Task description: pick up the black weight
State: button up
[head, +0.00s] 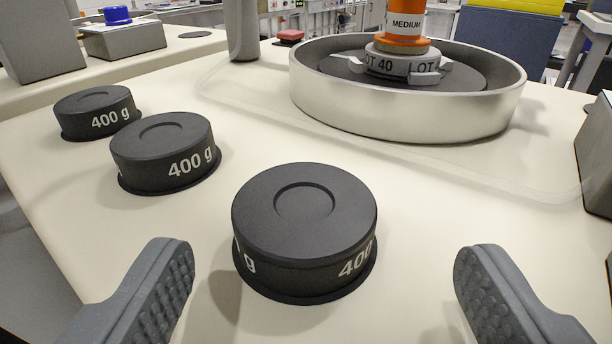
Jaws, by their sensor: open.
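Three black weights marked "400 g" stand flat in a slanting row on the cream table. The nearest black weight (304,232) is in the middle of the head view, the second (164,152) is behind it to the left, and the third (96,112) is farthest left. My gripper (325,275) is open and empty. Its left finger is at the lower left and its right finger at the lower right, with the nearest weight showing between and just beyond them. Both fingers appear apart from it.
A round metal dish (405,112) at the back right holds a grey "LOT 40" piece (402,64) with an orange "MEDIUM" part (403,25) on top. A grey box (596,158) stands at the right edge. A blue knob (117,15) sits on a box at the back left.

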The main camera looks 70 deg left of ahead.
aim_at(297, 262)
jog(key=shift+s+b+x, duration=0.2)
jog(key=shift+b+x, duration=0.1)
jog(key=shift+x, duration=0.75)
jog(key=shift+s+b+x, duration=0.2)
jog(key=shift+b+x, duration=0.1)
jog(key=shift+x, duration=1.6)
